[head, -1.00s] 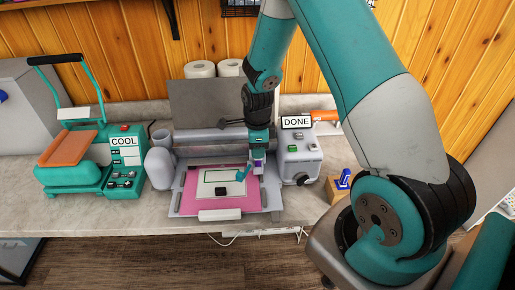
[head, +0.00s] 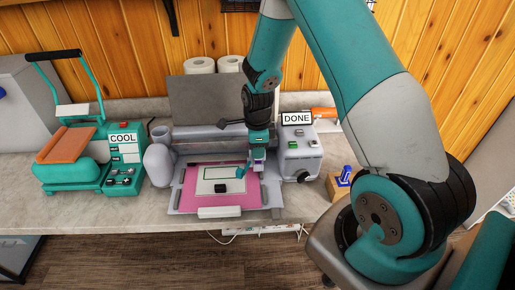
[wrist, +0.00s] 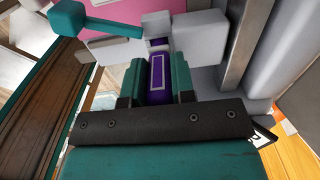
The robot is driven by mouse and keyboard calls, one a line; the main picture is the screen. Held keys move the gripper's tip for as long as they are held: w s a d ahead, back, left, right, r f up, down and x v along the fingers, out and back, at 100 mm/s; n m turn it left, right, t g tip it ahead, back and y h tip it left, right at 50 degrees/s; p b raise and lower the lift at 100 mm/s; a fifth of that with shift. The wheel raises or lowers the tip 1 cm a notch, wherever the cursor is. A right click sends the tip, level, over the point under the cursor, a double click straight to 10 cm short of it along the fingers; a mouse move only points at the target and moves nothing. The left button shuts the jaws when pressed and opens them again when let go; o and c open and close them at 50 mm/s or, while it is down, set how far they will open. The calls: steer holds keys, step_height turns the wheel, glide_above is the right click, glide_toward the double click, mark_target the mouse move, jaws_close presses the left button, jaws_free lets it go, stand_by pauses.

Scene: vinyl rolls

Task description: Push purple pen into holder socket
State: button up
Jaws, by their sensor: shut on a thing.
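The purple pen (wrist: 156,78) is held lengthwise between the teal fingers of my gripper (wrist: 160,82) in the wrist view. Its far end is at a gap between light grey blocks of the holder (wrist: 155,22). I cannot tell how deep the pen sits in the socket, as its tip is hidden. A teal lever (wrist: 68,18) with a block end sticks out beside the holder. In the head view my gripper (head: 258,158) points down at the right side of the machine's pink mat, and the lever (head: 240,172) shows just left of it.
The pink mat (head: 215,202) carries a pale sheet with a small black block. A grey control box (head: 301,155) with a DONE sign stands close on the right. A teal press (head: 122,160) marked COOL stands left. A wooden block (head: 335,188) holds a blue item at right.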

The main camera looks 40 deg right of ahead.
steer(key=shift+f+b, duration=0.5)
steer(key=shift+f, duration=0.25)
stand_by(0.4)
steer(key=shift+s+f, duration=0.25)
steer(key=shift+f, duration=0.1)
stand_by(0.8)
steer(key=o, duration=1)
steer(key=shift+c, duration=0.5)
steer(key=shift+d, duration=0.1)
steer(key=shift+c, duration=1.4)
steer(key=shift+r, duration=0.1)
